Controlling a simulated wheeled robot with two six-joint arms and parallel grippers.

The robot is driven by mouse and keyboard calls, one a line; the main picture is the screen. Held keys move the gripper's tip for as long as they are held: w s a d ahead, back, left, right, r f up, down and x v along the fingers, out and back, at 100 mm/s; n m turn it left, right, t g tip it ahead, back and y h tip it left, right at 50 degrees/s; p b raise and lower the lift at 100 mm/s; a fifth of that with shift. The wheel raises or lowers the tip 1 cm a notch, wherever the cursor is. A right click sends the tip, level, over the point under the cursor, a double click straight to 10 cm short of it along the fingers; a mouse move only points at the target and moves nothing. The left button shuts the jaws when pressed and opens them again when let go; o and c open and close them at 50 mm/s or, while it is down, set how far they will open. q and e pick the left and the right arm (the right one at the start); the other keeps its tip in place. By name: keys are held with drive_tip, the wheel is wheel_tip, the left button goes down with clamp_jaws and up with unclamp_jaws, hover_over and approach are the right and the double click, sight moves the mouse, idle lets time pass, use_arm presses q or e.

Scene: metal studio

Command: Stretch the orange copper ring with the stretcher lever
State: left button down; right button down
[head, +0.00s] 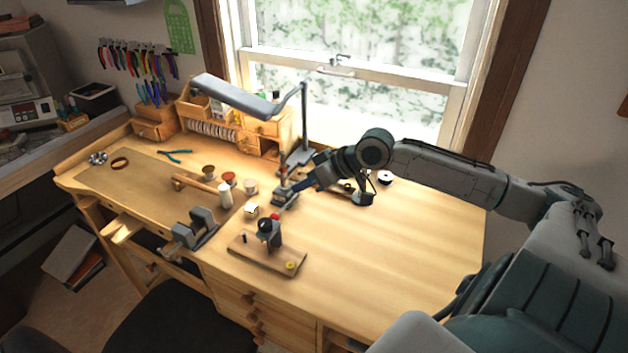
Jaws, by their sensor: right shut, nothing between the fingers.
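My right arm reaches in from the right, and its gripper (296,191) is shut and empty. The fingertips are at a small upright tool (283,178) with a grey base and a reddish band around its post. This looks like the ring stretcher, and the band may be the orange copper ring, but both are too small to be sure. I cannot tell whether the fingers touch the tool or its lever. My left gripper is not in view.
A grey vise (196,230) and a wooden-based device with a red knob (275,216) stand at the bench front. A lamp (240,97) overhangs the back. Small pots and a mallet (200,188) lie left of the gripper. The right of the bench (400,245) is clear.

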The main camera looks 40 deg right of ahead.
drive_tip(key=p+v, duration=0.3)
drive_tip(key=shift+s+a+r+p, duration=0.1)
drive_tip(key=shift+r+p, duration=0.05)
drive_tip(key=shift+p, duration=0.2)
drive_tip(key=c, duration=1.7)
unclamp_jaws()
drive_tip(key=o, duration=0.3)
drive_tip(key=shift+m, duration=0.5)
drive_tip(key=shift+o, duration=0.8)
drive_tip(key=shift+s+m+p, duration=0.1)
drive_tip(key=shift+m+p, duration=0.25)
drive_tip(key=shift+m, duration=0.25)
drive_tip(key=m+g+h+p, duration=0.2)
drive_tip(key=m+h+p, duration=0.1)
drive_tip(key=m, duration=1.9)
approach(277, 216)
drive_tip(key=p+x, duration=0.2)
drive_tip(key=x, duration=0.6)
drive_tip(key=shift+w+a+p, duration=0.2)
drive_tip(key=shift+w+p, duration=0.05)
drive_tip(key=shift+p, duration=0.1)
drive_tip(key=shift+w+f+n, duration=0.2)
drive_tip(key=shift+f+n, duration=0.1)
drive_tip(key=shift+f, duration=0.3)
